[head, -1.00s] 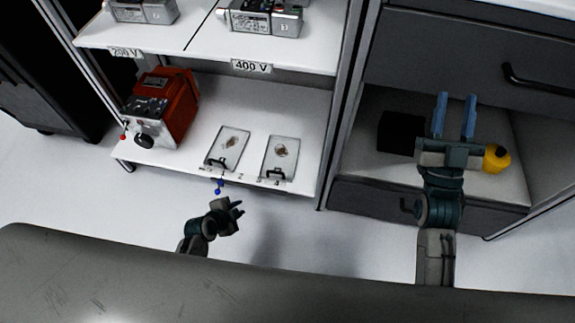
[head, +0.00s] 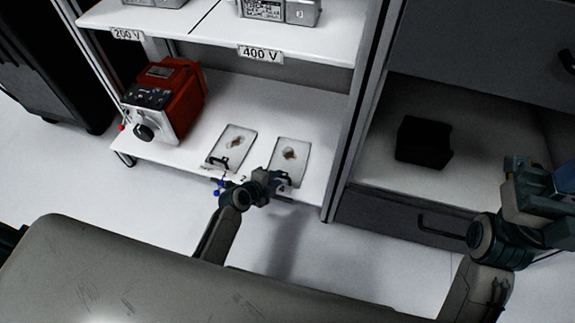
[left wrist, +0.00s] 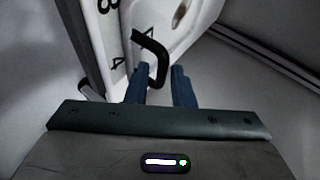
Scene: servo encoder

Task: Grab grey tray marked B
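Two light grey trays lie side by side on the lower shelf, each with a brown spot and a dark front handle. The left tray (head: 226,160) and the right tray (head: 297,148) show no letter I can read. My left gripper (head: 272,181) is at the front of the right tray and covers part of its front edge. In the left wrist view, my gripper's blue fingers (left wrist: 160,88) are apart, with the end of a black handle (left wrist: 153,50) between them; contact is unclear. My right gripper (head: 540,172) is empty at the far right, its fingers apart.
A red and black device (head: 168,100) stands left on the lower shelf (head: 270,103). A black box (head: 423,142) sits in the right cabinet. A shelf upright (head: 352,130) divides the bays. Small blue balls (head: 217,188) show at the shelf's front edge.

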